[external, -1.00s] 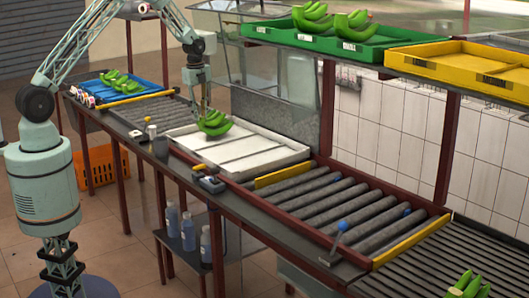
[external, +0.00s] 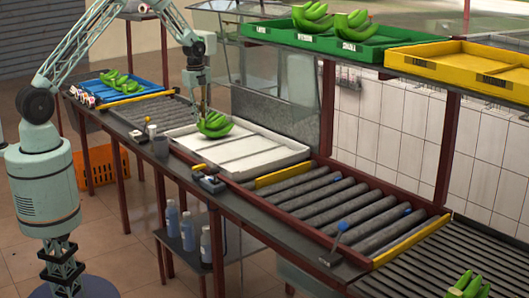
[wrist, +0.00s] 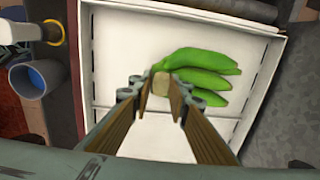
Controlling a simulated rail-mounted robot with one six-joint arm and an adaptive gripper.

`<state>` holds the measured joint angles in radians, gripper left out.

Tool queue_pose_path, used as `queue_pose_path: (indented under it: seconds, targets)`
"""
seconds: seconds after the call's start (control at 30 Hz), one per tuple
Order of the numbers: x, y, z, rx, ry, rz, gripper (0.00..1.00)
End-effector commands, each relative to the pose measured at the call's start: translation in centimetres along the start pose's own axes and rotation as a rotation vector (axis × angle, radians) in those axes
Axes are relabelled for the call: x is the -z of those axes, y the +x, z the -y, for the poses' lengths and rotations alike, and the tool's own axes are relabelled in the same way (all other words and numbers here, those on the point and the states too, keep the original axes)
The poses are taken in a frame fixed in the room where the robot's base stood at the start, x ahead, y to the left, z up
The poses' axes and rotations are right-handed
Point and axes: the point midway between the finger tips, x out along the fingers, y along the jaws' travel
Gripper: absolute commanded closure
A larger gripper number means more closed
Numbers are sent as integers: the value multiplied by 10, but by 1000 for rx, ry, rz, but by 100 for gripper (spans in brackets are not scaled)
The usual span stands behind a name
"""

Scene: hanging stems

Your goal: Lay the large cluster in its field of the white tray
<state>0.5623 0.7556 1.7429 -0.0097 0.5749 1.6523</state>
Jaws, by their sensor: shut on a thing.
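The large cluster is a bunch of green bananas (external: 214,126), over the far-left part of the white tray (external: 268,166) in the external view. My gripper (external: 203,110) points down at it. In the wrist view, the fingers of my gripper (wrist: 160,84) are shut on the pale crown of the cluster (wrist: 207,74), and its bananas spread to the right. The white tray (wrist: 112,70) lies below, with low walls and thin dividers. I cannot tell whether the bananas touch the tray floor.
A blue tray (external: 95,83) with smaller green clusters stands at the far left of the bench. Grey rollers (external: 330,205) run to the right of the white tray. Green (external: 290,42) and yellow (external: 450,65) trays sit on the shelf above.

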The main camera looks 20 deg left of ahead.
Motion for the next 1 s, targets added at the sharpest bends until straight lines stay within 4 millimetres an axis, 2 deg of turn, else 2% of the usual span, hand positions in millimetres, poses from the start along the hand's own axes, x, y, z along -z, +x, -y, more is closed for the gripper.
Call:
queue_pose_path:
  seconds: [0.23,0.27,0.4,0.77,1.0]
  targets:
    - [0,1,1,3,0,0,100]
    - [0,1,1,3,0,0,81]
    - [0,1,1,2,0,0,68]
    - [0,2,-1,-1,0,0,68]
    - [0,-8,0,1,0,0,68]
